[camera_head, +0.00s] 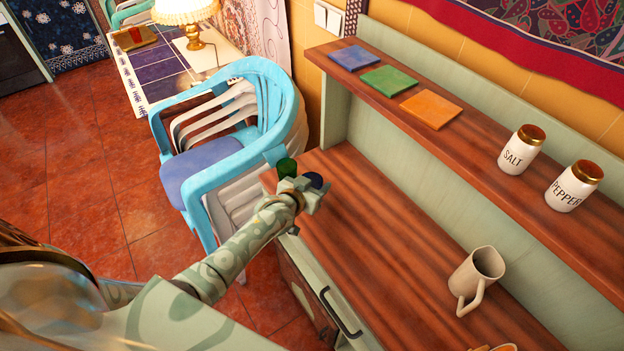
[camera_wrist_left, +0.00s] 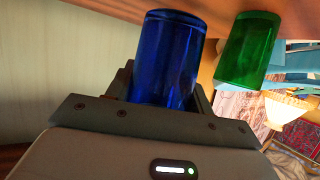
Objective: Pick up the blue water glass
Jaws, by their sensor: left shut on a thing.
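The blue water glass (camera_wrist_left: 166,62) sits between the jaws of my left gripper (camera_wrist_left: 160,88) in the left wrist view. The jaws are shut on it. In the head view only a dark blue part of the glass (camera_head: 313,180) shows beside my left gripper (camera_head: 290,185), at the far end of the wooden counter. A green glass (camera_head: 286,168) stands close by, just beyond the gripper. It also shows in the left wrist view (camera_wrist_left: 247,50), right of the blue glass with a small gap. I cannot tell whether the blue glass touches the counter. My right gripper is not in view.
A beige mug (camera_head: 477,277) stands on the near counter (camera_head: 370,235). The shelf above holds blue, green and orange squares (camera_head: 431,110), a salt jar (camera_head: 521,149) and a pepper jar (camera_head: 574,186). Stacked chairs (camera_head: 225,150) stand beyond the counter. The counter's middle is clear.

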